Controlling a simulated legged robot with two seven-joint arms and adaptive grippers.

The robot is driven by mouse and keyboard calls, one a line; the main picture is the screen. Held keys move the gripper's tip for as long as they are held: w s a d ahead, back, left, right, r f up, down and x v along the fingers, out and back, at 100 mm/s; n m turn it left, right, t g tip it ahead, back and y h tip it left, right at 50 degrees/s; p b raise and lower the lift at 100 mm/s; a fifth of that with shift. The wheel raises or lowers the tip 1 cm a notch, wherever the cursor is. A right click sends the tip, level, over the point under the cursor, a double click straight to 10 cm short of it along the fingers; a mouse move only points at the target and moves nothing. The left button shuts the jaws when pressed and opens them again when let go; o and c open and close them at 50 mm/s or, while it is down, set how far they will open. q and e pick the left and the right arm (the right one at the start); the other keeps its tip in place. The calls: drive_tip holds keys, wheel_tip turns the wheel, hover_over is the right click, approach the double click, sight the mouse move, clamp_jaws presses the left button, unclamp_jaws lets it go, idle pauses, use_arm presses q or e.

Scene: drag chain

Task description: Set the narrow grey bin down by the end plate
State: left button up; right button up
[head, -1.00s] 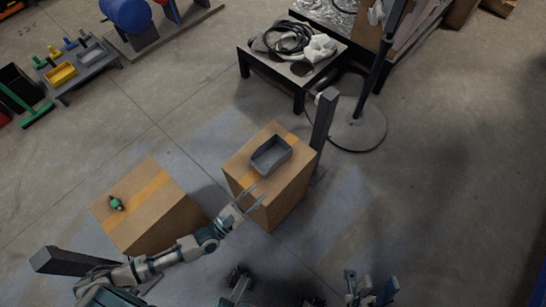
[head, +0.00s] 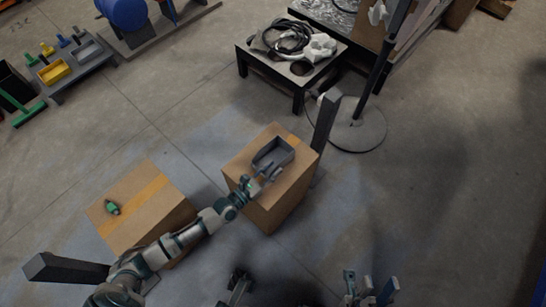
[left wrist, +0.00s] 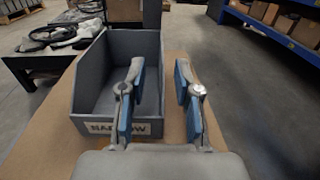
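The narrow grey bin (head: 283,148) sits on top of the right cardboard box (head: 240,165). In the left wrist view the bin (left wrist: 88,80) is open-topped, with a label reading "NARROW" on its near face. My left gripper (head: 266,176) is at the bin's near right side. In the left wrist view its fingers (left wrist: 160,88) are apart, seemingly one on each side of the bin's right wall; contact cannot be told. My right gripper (head: 371,283) is low in the head view, fingers apart and empty. I cannot make out a clear end plate.
A dark post (head: 325,122) stands at the right box's far right corner. A second box (head: 150,225), with a small green part (head: 112,207) on it, stands to the left. A black table (head: 303,80) with cables and a round-based stand (head: 368,130) are behind. Floor at right is clear.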

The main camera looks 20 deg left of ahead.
sight(284, 161)
use_arm(q)
drive_tip(key=b+x, duration=0.1)
drive_tip(key=x, duration=0.4)
drive_tip(key=shift+d, duration=0.15)
drive_tip(key=shift+w+d+r, duration=0.1)
drive_tip(key=shift+d, duration=0.05)
drive_tip(key=shift+r, duration=0.1)
